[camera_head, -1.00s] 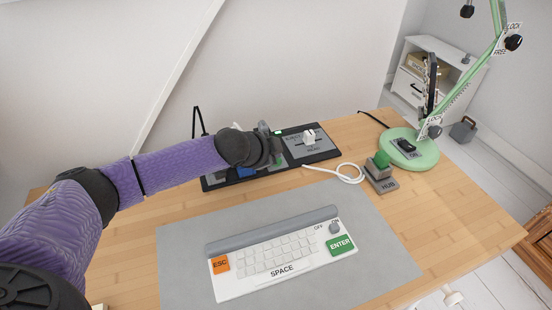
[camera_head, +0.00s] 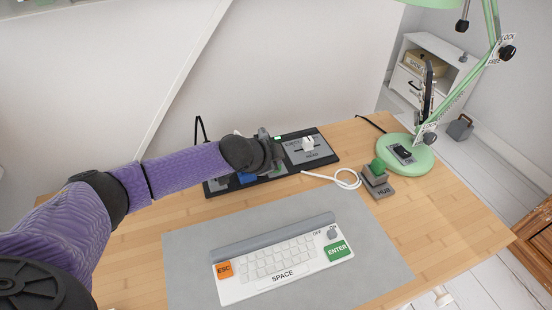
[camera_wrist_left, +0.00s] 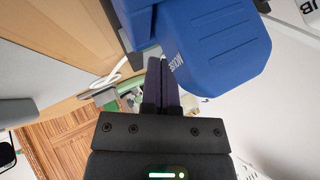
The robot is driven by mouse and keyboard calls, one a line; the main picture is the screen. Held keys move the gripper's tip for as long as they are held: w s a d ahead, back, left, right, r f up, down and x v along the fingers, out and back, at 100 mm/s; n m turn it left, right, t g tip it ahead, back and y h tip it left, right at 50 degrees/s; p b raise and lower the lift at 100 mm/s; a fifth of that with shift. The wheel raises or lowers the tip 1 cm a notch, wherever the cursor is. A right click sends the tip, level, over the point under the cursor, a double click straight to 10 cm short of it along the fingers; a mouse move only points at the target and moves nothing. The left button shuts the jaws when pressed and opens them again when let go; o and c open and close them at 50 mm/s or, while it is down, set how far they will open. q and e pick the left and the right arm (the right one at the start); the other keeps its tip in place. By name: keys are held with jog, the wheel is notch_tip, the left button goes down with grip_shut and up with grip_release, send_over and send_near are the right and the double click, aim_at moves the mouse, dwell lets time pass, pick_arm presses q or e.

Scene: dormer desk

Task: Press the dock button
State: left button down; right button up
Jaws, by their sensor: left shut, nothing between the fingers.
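The black dock panel (camera_head: 325,157) lies along the back of the desk, with grey plates, a white lever (camera_head: 308,143) and a small lit green light (camera_head: 278,137). My left gripper (camera_head: 274,154) is over the middle of the panel, its fingers shut and empty. It hides part of the panel, and I cannot make out a dock button there. A blue block (camera_head: 247,178) sits on the panel just below the gripper. In the left wrist view, a large blue block (camera_wrist_left: 215,45) with white lettering is close beside the shut fingers (camera_wrist_left: 161,80); contact cannot be told. My right gripper is not in view.
A keyboard (camera_head: 280,262) lies on a grey mat (camera_head: 190,262) in front. A hub (camera_head: 384,191) with a green top part and a white cable (camera_head: 345,178) are right of the panel. A green lamp base (camera_head: 415,160) stands at the right. Bare wood lies between mat and hub.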

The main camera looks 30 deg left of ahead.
pick_arm(q)
notch_tip(320, 180, up, 4)
jog(key=shift+a+f+p, duration=0.1)
jog(key=shift+f+p, duration=0.1)
jog(key=shift+p, duration=0.9)
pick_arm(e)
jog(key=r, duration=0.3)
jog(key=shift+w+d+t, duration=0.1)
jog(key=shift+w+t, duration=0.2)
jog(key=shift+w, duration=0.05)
pick_arm(q)
jog(key=shift+f, duration=0.1)
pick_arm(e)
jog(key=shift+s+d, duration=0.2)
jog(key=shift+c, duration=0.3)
pick_arm(q)
jog(key=shift+a, duration=0.1)
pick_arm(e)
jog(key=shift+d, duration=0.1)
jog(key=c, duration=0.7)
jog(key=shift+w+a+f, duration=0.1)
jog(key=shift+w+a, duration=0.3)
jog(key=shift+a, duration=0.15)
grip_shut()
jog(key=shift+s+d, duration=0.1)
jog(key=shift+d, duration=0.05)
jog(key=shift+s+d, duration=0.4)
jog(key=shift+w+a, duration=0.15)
